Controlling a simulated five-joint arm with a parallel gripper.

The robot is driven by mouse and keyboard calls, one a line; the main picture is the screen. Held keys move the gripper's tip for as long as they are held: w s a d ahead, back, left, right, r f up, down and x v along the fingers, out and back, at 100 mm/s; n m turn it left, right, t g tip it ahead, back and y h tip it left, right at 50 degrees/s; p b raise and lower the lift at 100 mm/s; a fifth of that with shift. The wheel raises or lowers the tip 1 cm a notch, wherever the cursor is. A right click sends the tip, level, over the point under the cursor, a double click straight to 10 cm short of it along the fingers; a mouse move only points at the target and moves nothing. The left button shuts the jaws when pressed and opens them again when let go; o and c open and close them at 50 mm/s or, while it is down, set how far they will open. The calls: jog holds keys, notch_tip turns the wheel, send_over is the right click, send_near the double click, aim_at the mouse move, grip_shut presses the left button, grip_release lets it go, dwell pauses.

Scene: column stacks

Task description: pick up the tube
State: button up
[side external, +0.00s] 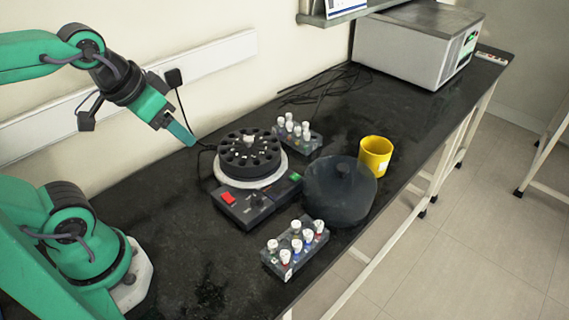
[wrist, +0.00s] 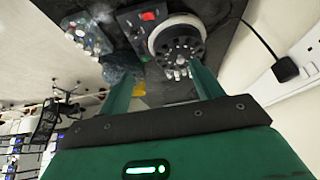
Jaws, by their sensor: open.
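Several white-capped tubes stand in a near grey rack (side external: 270,262) at the table's front, some with red or blue bands. One of these tubes (side external: 285,257) is at the rack's front corner. More white-capped tubes (side external: 289,118) stand in a far rack (side external: 314,139) behind the centrifuge. I cannot tell which tube is meant. My gripper (side external: 190,140) hangs in the air left of the centrifuge, apart from all tubes. In the wrist view my gripper (wrist: 162,70) has its two green fingers spread with nothing held. The near tubes (wrist: 88,35) show there at upper left.
A centrifuge with a black rotor (side external: 250,150) stands between the racks, a red switch (side external: 228,197) on its front. A dark round lid (side external: 340,190) and a yellow cup (side external: 376,155) lie to its right. A grey box (side external: 415,45) and cables are at the back.

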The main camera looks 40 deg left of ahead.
jog(key=c, duration=0.4)
